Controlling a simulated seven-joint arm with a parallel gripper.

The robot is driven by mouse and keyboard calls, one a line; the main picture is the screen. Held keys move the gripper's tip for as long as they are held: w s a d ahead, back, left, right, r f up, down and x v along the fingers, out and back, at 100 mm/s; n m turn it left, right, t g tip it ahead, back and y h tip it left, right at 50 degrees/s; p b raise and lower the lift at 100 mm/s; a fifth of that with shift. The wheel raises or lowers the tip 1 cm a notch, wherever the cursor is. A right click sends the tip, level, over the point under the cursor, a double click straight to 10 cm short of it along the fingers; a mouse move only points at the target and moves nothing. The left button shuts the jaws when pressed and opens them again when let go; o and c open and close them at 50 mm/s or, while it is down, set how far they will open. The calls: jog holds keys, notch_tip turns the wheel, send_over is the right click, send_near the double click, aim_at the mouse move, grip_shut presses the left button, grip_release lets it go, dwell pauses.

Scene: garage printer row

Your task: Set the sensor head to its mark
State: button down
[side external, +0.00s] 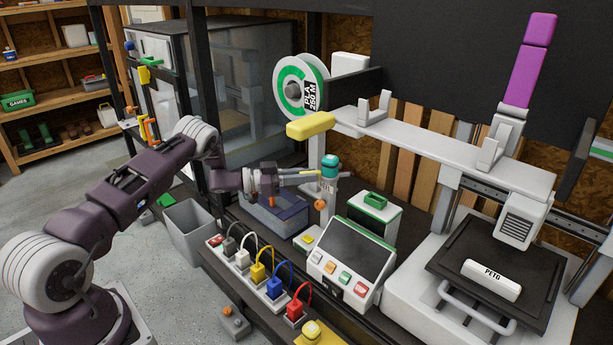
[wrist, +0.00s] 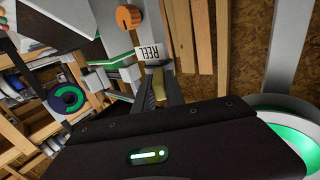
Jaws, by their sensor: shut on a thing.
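What I take to be the sensor head (side external: 329,166), a small part with a teal cap and grey body, is on or in front of a pale upright below the spool, in the side external view. My gripper (side external: 318,174) reaches it from the left, with its fingers shut at the part. In the wrist view my gripper's fingers (wrist: 164,88) meet at a white label reading REEL (wrist: 148,50); most of the held part is hidden there. An orange knob (side external: 320,204) sits just below, and also shows in the wrist view (wrist: 128,18). I cannot make out the mark.
A green and white PLA spool (side external: 301,87) and a yellow block (side external: 311,125) are above my gripper. A control panel (side external: 351,259) and a power strip (side external: 260,285) with coloured plugs stand in front. A printer bed (side external: 500,255) is at right.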

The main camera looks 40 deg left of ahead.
jog(key=c, duration=1.4)
grip_release()
jog(key=shift+r, duration=0.1)
jog(key=v, duration=0.7)
